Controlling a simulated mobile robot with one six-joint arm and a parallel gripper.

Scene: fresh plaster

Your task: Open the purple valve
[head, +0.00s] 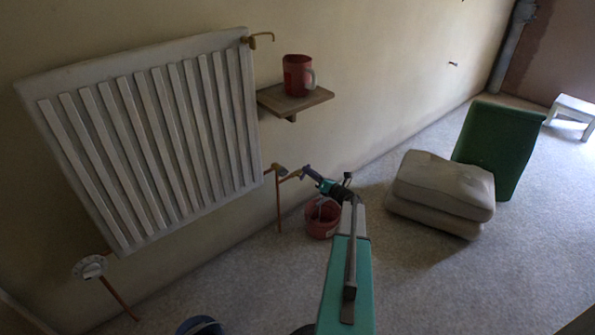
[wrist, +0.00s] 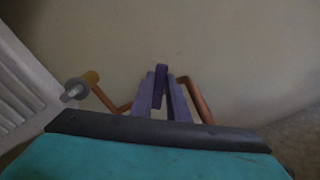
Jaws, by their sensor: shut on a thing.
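The purple valve handle (wrist: 161,80) stands upright between my fingers in the wrist view. My gripper (wrist: 161,98) is shut on it, one finger on each side. In the head view my gripper (head: 309,173) is at the lower right corner of the white radiator, by a brass fitting (head: 291,176) and a copper pipe. The handle is small and dark there and hard to tell from my fingers. In the wrist view copper pipe (wrist: 200,98) shows on both sides of the handle. The valve's body is mostly hidden behind my fingers.
The radiator (head: 150,140) hangs on the wall at left, with a white dial (head: 88,267) below. A wooden shelf (head: 305,103) bears a red mug (head: 297,75). A red bucket (head: 322,218) stands below my gripper. Cushions (head: 440,190) and a green panel (head: 485,140) are at right.

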